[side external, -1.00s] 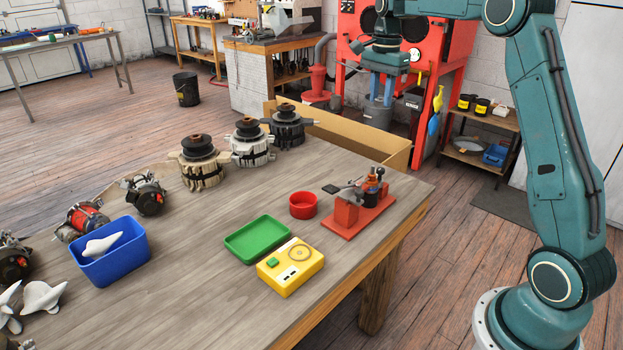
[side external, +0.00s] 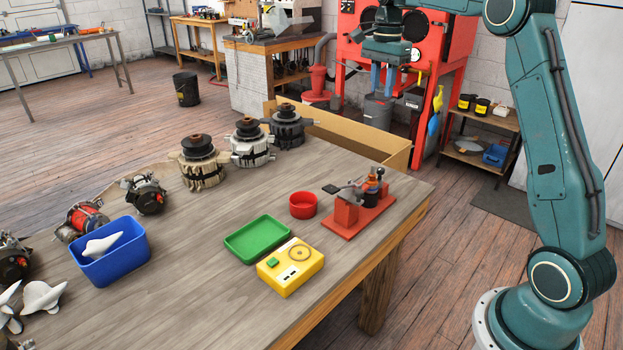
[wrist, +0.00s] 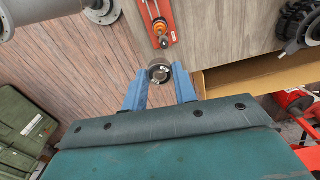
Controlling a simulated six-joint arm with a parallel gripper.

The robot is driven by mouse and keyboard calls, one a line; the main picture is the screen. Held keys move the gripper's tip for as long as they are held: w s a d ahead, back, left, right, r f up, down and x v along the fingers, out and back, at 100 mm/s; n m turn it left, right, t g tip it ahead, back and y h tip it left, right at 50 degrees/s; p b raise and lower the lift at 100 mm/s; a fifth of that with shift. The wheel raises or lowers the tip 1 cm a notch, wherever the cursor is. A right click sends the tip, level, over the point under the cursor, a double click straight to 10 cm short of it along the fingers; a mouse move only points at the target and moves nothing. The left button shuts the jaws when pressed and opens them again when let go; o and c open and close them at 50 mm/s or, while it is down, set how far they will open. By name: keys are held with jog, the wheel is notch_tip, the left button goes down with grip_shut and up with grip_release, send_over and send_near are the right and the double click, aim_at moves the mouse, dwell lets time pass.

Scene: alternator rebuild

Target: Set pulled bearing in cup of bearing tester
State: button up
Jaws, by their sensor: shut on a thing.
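My gripper (side external: 384,79) is raised high, in front of the red cabinet in the side view. In the wrist view its two blue fingers (wrist: 161,88) are shut on a small grey ring-shaped bearing (wrist: 160,71) at their tips. The bearing is not clear in the side view. The yellow box (side external: 291,266), which looks like the bearing tester, is on the table's near side, with a round ring-like cup (side external: 299,253) on top and a green button. The gripper is well away from it.
A red stand (side external: 345,215) with an orange-and-black part is near the table's right corner; it also shows in the wrist view (wrist: 153,12). A red cup (side external: 303,206) and an empty green tray (side external: 257,239) are near the yellow box. Alternators (side external: 249,144) stand farther back.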

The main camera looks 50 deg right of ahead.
jog(key=shift+r, duration=2.4)
jog(key=w+a+n, duration=0.2)
jog(key=a, duration=1.3)
jog(key=n, duration=0.2)
send_over(300, 253)
notch_tip(300, 253, down, 27)
jog(key=shift+f, duration=0.4)
jog(key=shift+f, duration=0.2)
jog(key=shift+f, duration=2.25)
jog(key=shift+f, duration=1.05)
